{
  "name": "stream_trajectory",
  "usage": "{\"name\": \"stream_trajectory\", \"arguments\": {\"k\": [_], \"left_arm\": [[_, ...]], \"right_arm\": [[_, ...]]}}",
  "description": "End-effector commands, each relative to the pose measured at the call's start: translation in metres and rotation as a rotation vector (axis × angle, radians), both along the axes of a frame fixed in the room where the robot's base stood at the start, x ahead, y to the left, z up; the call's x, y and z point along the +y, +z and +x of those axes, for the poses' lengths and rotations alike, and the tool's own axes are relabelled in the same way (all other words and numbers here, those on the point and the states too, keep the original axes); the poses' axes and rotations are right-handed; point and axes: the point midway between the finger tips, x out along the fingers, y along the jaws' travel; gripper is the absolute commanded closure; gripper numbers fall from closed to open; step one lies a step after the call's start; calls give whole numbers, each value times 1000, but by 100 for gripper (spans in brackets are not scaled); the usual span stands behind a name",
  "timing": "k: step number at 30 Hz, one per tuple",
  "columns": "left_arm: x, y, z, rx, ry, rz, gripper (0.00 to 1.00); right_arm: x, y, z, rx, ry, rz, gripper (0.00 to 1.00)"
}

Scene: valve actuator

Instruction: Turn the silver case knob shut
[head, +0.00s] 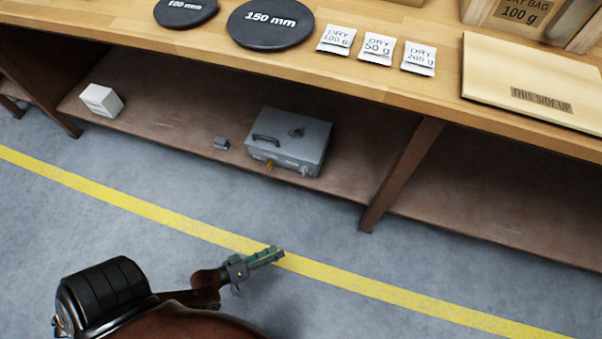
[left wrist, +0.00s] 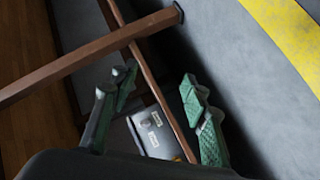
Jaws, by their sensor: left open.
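The silver knob's exact angle is too small to tell. My left gripper (head: 276,254) is over the floor in front of the shelf, apart from the case. The left wrist view shows its green-padded fingers (left wrist: 158,82) open and empty, with part of the case (left wrist: 153,132) beyond them. My right gripper is out of view.
A shelf upright (head: 402,175) stands right of the case. The tabletop (head: 420,92) overhangs the shelf. The floor in front is clear.

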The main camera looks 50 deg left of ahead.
Motion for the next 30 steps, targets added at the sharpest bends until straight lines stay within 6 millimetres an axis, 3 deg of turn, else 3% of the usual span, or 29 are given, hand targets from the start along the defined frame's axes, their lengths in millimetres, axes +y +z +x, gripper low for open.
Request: {"name": "stream_trajectory", "arguments": {"k": [1, 3, 6, 9, 14, 20, 30], "left_arm": [[21, 15, 43, -51, 65, -105, 58], [51, 28, 85, -101, 164, -255, 58], [89, 47, 134, -165, 282, -433, 58], [118, 61, 165, -215, 365, -559, 58], [139, 70, 184, -252, 426, -647, 58], [143, 68, 195, -253, 432, -654, 58], [151, 66, 244, -251, 431, -651, 58]], "right_arm": [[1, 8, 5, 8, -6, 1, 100], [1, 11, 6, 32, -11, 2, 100], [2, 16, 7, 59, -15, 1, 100], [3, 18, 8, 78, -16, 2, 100], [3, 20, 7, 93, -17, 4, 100], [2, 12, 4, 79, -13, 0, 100], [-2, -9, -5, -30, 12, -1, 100]]}}
